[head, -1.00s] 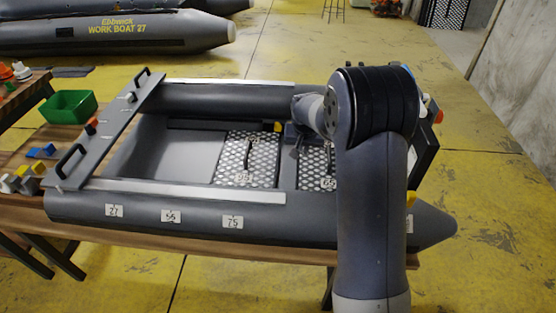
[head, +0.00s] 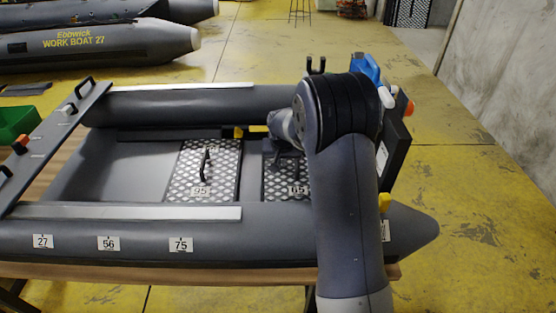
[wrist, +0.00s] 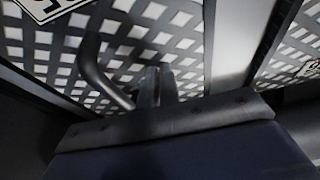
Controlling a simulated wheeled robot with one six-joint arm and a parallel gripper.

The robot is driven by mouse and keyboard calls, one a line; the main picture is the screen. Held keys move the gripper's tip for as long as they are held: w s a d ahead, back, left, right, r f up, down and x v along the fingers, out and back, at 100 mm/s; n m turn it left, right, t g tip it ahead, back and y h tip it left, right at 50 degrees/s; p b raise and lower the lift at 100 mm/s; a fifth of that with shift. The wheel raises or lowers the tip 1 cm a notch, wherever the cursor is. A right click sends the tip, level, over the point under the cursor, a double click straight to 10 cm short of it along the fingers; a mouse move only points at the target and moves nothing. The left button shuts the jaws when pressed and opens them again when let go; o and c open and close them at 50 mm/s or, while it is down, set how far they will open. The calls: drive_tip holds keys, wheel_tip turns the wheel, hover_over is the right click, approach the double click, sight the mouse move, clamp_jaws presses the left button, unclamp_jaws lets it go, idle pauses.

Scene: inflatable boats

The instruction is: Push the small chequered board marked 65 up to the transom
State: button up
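The small chequered board marked 65 (head: 275,188) lies flat on the boat's floor, partly hidden by my arm. It also shows in the wrist view (wrist: 195,45) with a dark bent handle (wrist: 95,65) and part of its label. The transom (head: 396,135) is the dark upright board at the boat's right end; my arm hides the space between it and board 65. My gripper (head: 288,155) is low over board 65. In the wrist view its dark fingertips (wrist: 156,88) look close together beside the handle, with nothing seen between them.
A larger chequered board (head: 215,160) with a handle lies left of board 65 across a narrow gap. The boat's grey side tubes (head: 110,218) flank the floor. Yellow pieces (head: 384,202) sit near the transom. A blue container (head: 366,68) stands behind it.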

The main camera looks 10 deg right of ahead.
sight(291, 165)
drive_tip(key=shift+s+d+f, duration=0.1)
drive_tip(key=shift+s+d, duration=0.1)
drive_tip(key=shift+d, duration=0.7)
drive_tip(key=shift+s+d, duration=0.25)
drive_tip(key=shift+d, duration=0.65)
drive_tip(key=shift+s+d+f, duration=0.1)
drive_tip(key=shift+s+d, duration=0.1)
drive_tip(key=shift+d, duration=0.7)
drive_tip(key=shift+w+a+r, duration=0.1)
drive_tip(key=shift+w+a, duration=0.1)
drive_tip(key=shift+a, duration=0.9)
wheel_tip(291, 165, up, 9)
drive_tip(key=p, duration=0.6)
